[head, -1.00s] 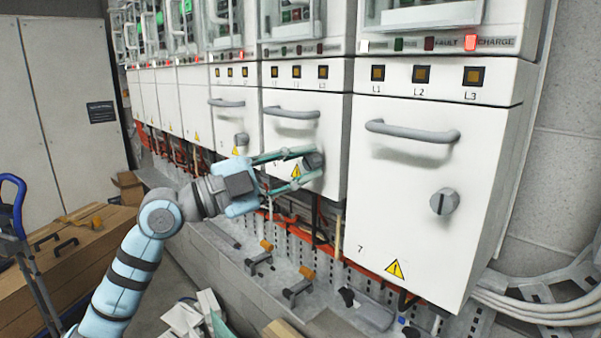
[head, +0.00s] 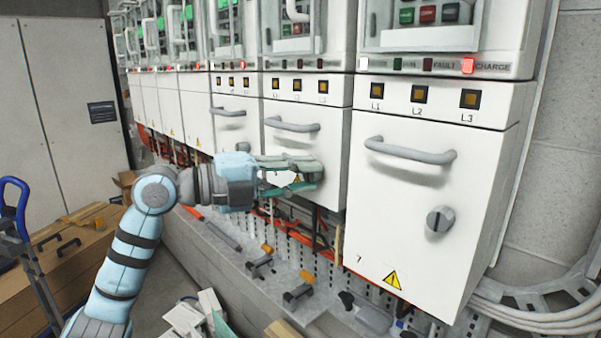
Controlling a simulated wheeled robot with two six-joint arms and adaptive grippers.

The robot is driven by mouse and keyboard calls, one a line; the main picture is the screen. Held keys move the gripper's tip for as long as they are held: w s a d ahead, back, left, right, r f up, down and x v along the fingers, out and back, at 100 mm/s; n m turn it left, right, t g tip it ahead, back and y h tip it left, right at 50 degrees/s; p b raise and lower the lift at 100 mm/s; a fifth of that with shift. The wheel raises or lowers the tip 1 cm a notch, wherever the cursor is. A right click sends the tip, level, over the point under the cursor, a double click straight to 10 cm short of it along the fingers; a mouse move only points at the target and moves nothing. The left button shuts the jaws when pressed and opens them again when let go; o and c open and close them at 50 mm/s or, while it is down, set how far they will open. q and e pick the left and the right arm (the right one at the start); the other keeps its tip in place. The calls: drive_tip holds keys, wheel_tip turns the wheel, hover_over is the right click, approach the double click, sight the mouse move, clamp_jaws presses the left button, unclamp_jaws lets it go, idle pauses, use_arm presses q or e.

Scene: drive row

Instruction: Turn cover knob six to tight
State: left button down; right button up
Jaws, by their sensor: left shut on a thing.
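Cover six (head: 329,147) is the white front just left of the cover marked 7, with a grey handle (head: 293,125) across its upper part. Its knob is at the ends of my left gripper's fingers, low on the cover, and is mostly hidden by them. My left gripper (head: 309,172) comes in from the left and is shut on that knob, one finger above the other. The knob's pointer and any tight mark cannot be made out. My right gripper is not in view.
Cover seven (head: 400,215) has its own handle (head: 410,150) and grey knob (head: 440,220). Orange cables and a grey ledge (head: 235,265) with clamps lie below the covers. Wooden boxes (head: 70,250) and a blue-handled cart (head: 22,215) stand at the left.

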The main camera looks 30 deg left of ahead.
use_arm(q)
drive_tip(key=shift+r, duration=0.1)
drive_tip(key=c, duration=1.4)
unclamp_jaws()
drive_tip(key=shift+c, duration=0.2)
drive_tip(key=shift+o, duration=0.5)
drive_tip(key=shift+w, duration=0.1)
